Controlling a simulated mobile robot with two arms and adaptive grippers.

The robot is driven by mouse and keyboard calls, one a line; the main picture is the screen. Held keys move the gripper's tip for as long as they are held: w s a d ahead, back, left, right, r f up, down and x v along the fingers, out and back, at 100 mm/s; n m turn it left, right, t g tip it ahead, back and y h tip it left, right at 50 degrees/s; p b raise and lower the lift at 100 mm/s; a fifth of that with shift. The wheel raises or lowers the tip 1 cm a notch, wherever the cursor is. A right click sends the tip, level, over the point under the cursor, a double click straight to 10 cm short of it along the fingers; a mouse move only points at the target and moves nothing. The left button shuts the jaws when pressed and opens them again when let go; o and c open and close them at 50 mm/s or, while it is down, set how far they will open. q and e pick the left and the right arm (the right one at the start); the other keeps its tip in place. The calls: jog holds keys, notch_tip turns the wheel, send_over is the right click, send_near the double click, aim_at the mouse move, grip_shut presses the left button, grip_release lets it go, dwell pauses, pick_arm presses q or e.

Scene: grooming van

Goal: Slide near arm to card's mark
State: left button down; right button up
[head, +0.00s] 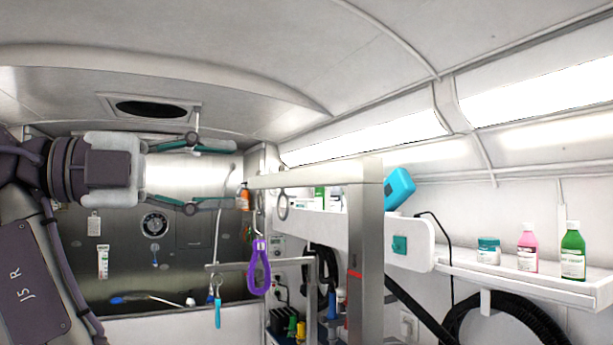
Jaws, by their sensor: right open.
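My right gripper (234,176) is open and empty at the left, its two fingers spread one above the other and pointing right. A square metal post (367,240) stands right of the middle, with a red band low on it. A horizontal metal arm (318,177) runs left from the post's top, its far end near my fingertips; I cannot tell whether they touch. A lower bar (240,266) has a purple loop (259,270) hanging on it. My left gripper is not in view.
A metal tub (190,270) fills the back left. A white wall shelf (510,272) at right holds a teal jar (488,251), a pink bottle (528,248) and a green bottle (572,252). A black hose (520,312) hangs below it. A blue dryer-like object (399,187) is behind the post.

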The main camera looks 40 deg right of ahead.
aim_at(303, 176)
jog(key=x, duration=0.2)
jog(key=p+x, duration=0.1)
jog(key=x, duration=0.2)
jog(key=shift+s+r+p, duration=0.2)
jog(key=shift+s+p, duration=0.1)
jog(key=shift+s, duration=0.15)
jog(key=d+p, duration=0.1)
jog(key=d, duration=0.2)
jog(key=shift+s+d+f, duration=0.1)
jog(key=shift+d, duration=0.25)
jog(key=shift+p+x, duration=0.5)
jog(key=shift+x, duration=0.7)
jog(key=shift+s+d+f, duration=0.1)
jog(key=shift+s+d, duration=0.1)
jog(key=shift+d, duration=0.1)
jog(key=shift+s+d, duration=0.15)
jog(key=shift+d, duration=0.05)
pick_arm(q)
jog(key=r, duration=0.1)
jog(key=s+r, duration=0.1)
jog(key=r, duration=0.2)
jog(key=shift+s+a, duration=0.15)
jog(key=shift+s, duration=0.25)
pick_arm(e)
grip_shut()
jog(key=shift+f, duration=0.1)
